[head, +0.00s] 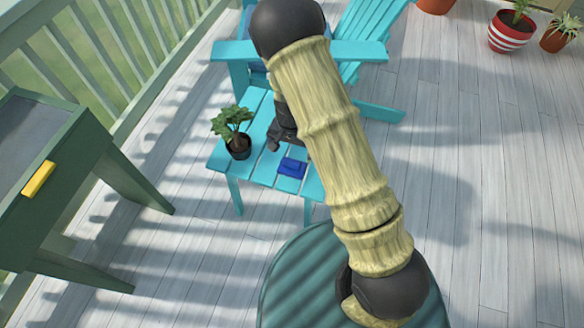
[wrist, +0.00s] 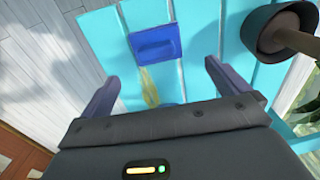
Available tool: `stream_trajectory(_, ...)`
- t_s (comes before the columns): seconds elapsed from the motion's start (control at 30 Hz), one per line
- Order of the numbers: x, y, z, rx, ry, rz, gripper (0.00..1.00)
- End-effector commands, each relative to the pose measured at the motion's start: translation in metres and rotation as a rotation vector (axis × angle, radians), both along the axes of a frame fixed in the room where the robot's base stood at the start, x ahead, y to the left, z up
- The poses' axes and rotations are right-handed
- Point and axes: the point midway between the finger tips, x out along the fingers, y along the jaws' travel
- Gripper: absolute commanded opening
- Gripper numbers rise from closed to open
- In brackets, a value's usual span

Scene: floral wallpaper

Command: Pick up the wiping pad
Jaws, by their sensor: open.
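A blue rectangular pad (head: 292,167), which looks like the wiping pad, lies flat on the turquoise slatted table (head: 262,172) near its front edge. In the wrist view the pad (wrist: 157,43) is just beyond the fingertips, roughly centred between them. My gripper (head: 279,143) is above the table beside the pad, partly hidden by my arm in the head view. In the wrist view my gripper (wrist: 160,72) has its two fingers spread wide, with nothing between them but table slats and a yellowish patch. The pad is apart from the fingers.
A potted plant (head: 236,142) stands on the table left of the pad, and its dark pot (wrist: 278,32) shows at the wrist view's upper right. A green cabinet (head: 60,170) with a yellow piece (head: 38,179) is at left.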

Motion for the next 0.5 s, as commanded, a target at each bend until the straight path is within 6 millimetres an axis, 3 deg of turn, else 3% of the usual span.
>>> stream_trajectory(0.1, -0.001, 0.000, -0.024, -0.001, 0.003, 0.000, 1.00)
stream_trajectory(0.2, 0.000, 0.000, -0.035, 0.000, 0.000, 0.000, 1.00)
stream_trajectory(0.5, 0.000, 0.000, -0.039, 0.001, -0.001, 0.001, 1.00)
